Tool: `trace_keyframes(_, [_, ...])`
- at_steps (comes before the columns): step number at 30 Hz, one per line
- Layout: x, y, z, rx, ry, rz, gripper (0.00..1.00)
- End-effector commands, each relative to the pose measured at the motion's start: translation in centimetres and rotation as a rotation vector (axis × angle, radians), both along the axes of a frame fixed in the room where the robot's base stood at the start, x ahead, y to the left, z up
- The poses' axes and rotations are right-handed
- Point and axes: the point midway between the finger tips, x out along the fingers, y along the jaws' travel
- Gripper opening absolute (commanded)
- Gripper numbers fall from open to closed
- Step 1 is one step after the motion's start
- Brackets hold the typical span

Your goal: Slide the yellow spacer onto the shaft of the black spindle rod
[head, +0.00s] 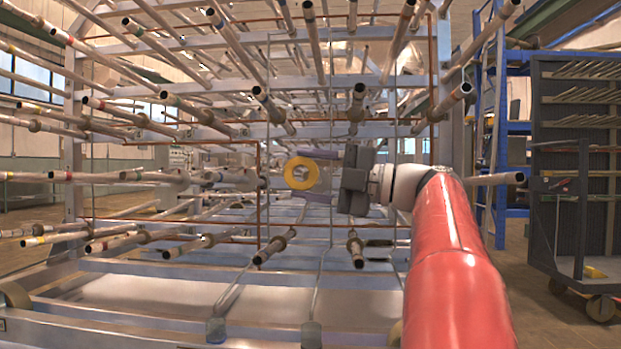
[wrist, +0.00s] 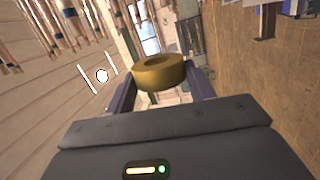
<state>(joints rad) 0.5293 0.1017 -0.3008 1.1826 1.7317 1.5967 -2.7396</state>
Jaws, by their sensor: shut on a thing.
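The yellow spacer (head: 301,186) is a thick ring, held in the air in front of the rod frame, its hole turned toward the head camera. My gripper (head: 316,176) reaches in from the right, shut on the spacer's outer sides with its two purple-grey fingers. In the wrist view the spacer (wrist: 155,78) sits between the fingertips, and its hole looks clear. Many rods with dark ends stick out of the frame, such as one above left of the spacer (head: 272,108) and one below left (head: 274,246). I cannot tell which is the black spindle rod.
The metal frame (head: 72,150) carries rods close together on all sides of the spacer, several pointing toward the head camera. A blue rack (head: 515,58) and a dark wheeled cart (head: 555,225) stand at the right. Open floor shows at the lower right.

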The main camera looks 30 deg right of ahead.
Motion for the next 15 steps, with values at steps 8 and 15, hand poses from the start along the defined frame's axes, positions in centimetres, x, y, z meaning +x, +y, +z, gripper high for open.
trace_keyframes(8, [1.5,-1.0,0.0,0.001,0.001,-0.002,0.31])
trace_keyframes(15, [3.4,-2.3,-0.2,0.0,0.002,-0.001,0.31])
